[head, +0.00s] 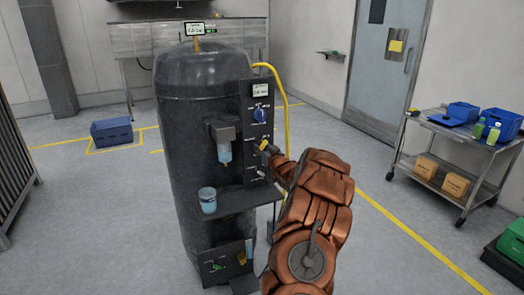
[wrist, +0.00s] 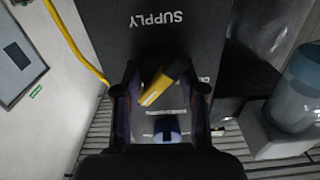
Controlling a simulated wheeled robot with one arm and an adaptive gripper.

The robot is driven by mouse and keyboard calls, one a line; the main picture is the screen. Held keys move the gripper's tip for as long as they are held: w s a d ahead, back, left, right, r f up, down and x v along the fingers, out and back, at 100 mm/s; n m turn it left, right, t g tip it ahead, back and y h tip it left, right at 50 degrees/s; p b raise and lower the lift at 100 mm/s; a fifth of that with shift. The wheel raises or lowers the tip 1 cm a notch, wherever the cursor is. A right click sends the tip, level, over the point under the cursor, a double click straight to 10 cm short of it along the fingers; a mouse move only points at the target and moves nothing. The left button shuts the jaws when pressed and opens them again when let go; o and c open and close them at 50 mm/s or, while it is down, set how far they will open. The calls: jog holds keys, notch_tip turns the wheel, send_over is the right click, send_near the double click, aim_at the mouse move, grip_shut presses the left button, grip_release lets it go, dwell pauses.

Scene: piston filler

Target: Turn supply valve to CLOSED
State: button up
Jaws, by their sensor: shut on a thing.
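The supply valve's yellow handle (wrist: 154,90) sits between the two fingers of my gripper (wrist: 163,92) in the wrist view. The handle is slanted there, and the word SUPPLY shows upside down on the dark panel (wrist: 190,45) above it. My gripper (head: 269,151) is shut on the handle. In the head view the yellow handle (head: 264,145) shows small on the side panel of the dark filler tank (head: 195,120), and my arm hides part of the panel. The CLOSED marking cannot be read clearly.
A blue knob (head: 261,115) and a small display (head: 261,89) are above the valve. A cup (head: 208,200) stands on the filler's shelf (head: 240,202) below a nozzle (head: 224,150). A yellow hose (head: 285,90) curves behind the panel. A trolley (head: 450,155) stands at the right.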

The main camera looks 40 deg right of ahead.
jog(key=n+b, duration=0.2)
jog(key=b, duration=0.1)
jog(key=shift+f, duration=0.4)
jog(key=n+b, duration=0.5)
jog(key=b, duration=0.2)
jog(key=shift+b, duration=0.4)
jog(key=n+b, duration=0.4)
jog(key=shift+d+r, duration=0.1)
jog(key=n+b, duration=0.3)
jog(key=shift+r+n+b, duration=0.2)
jog(key=shift+n+b, duration=0.85)
jog(key=shift+n, duration=0.55)
jog(key=o, duration=1.1)
jog(key=shift+r, duration=0.1)
jog(key=shift+o, duration=0.2)
